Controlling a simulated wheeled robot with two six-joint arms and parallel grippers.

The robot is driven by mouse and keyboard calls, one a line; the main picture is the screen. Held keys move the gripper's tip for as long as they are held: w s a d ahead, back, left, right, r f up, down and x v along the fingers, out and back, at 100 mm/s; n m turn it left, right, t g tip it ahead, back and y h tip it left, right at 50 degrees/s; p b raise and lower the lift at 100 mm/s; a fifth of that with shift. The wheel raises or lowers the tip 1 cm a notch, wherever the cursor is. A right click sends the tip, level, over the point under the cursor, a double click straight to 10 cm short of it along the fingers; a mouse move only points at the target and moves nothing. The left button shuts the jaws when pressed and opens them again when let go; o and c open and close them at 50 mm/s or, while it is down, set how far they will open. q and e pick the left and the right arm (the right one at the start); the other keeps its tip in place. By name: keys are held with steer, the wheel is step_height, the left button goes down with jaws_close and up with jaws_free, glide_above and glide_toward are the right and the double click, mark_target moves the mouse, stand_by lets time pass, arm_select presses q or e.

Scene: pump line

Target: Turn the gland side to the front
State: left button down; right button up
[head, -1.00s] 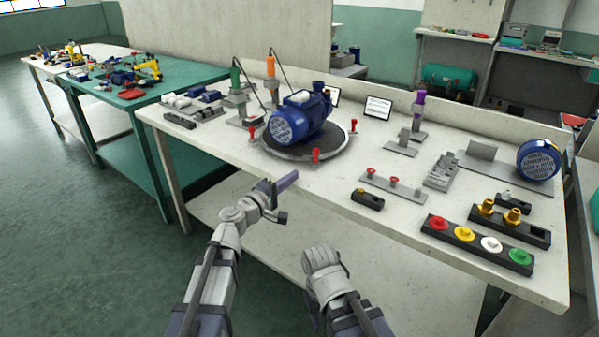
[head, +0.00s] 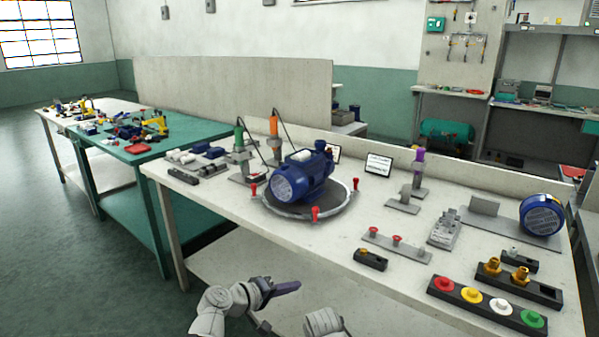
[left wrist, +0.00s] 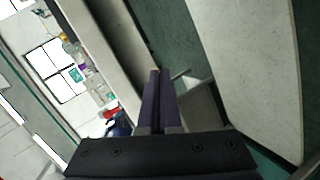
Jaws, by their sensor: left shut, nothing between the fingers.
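A blue pump (head: 302,178) lies on a round dark turntable (head: 330,205) with a pale rim. Its ribbed motor end faces front left and its narrower end points back right. A pale box tops it; I cannot make out the gland. Red knobs stand around the rim, one (head: 315,214) at the front. My left gripper (head: 288,287) is shut and empty, in front of the bench edge and apart from the turntable. Its closed fingers also show in the left wrist view (left wrist: 158,100). Part of my right arm shows at the bottom; its jaws are hidden.
Orange (head: 273,128) and green (head: 240,140) tools stand behind left of the turntable. A rail with two red buttons (head: 397,246), a small black block (head: 371,259) and a strip of coloured buttons (head: 487,305) lie to the right. The bench front before the turntable is clear.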

arm_select(q)
steer(key=s+a+f+m+g+y, duration=0.5)
steer(key=s+a+f+g+y, duration=0.4)
steer(key=s+a+f, duration=0.45)
steer(key=s+d+m+y, duration=0.35)
steer(key=s+d, duration=0.25)
steer(key=d, duration=0.5)
step_height(320, 180, up, 28)
steer(key=h+p, duration=0.1)
steer(key=p, duration=2.7)
steer(key=shift+w, duration=0.25)
steer(key=c, duration=1.5)
jaws_free()
steer(key=shift+a+r, duration=0.1)
